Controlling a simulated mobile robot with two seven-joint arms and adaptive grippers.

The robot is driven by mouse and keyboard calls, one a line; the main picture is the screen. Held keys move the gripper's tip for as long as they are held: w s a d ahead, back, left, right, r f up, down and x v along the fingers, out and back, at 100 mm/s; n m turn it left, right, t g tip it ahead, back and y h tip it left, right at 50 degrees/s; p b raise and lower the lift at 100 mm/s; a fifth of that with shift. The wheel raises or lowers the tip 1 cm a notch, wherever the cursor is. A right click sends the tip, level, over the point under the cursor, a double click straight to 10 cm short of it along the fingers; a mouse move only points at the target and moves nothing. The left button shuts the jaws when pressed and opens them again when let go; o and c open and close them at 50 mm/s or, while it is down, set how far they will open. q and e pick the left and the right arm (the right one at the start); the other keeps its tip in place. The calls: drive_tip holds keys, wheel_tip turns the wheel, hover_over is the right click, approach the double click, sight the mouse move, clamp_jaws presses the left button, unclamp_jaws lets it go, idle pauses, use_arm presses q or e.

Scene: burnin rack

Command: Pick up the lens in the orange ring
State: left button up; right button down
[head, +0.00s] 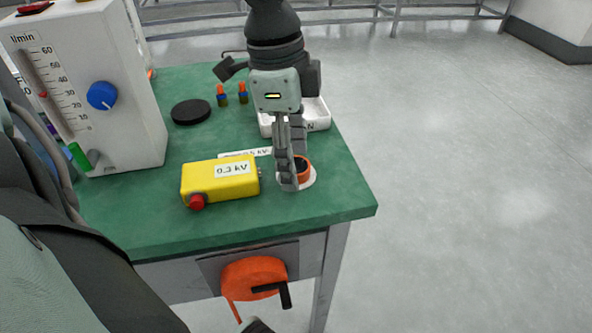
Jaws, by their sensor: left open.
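The lens in the orange ring (306,172) stands on a white round base (311,180) near the right front corner of the green bench. The ring shows a dark centre, and its left part is hidden behind a gripper finger. My left gripper (289,178) points down at the ring, with its fingers overlapping the ring's left side in the head view. It is open. I cannot tell whether the fingers touch the ring.
A yellow box (222,180) with a red knob lies left of the ring. A white tray (318,116) stands behind the gripper. A black disc (190,112), small orange-and-blue parts (222,95) and a flow meter (125,90) stand further left. An orange reel (253,278) hangs below the bench edge.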

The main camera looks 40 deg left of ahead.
use_arm(q)
drive_tip(key=shift+f, duration=0.25)
drive_tip(key=c, duration=1)
drive_tip(key=shift+r, duration=0.15)
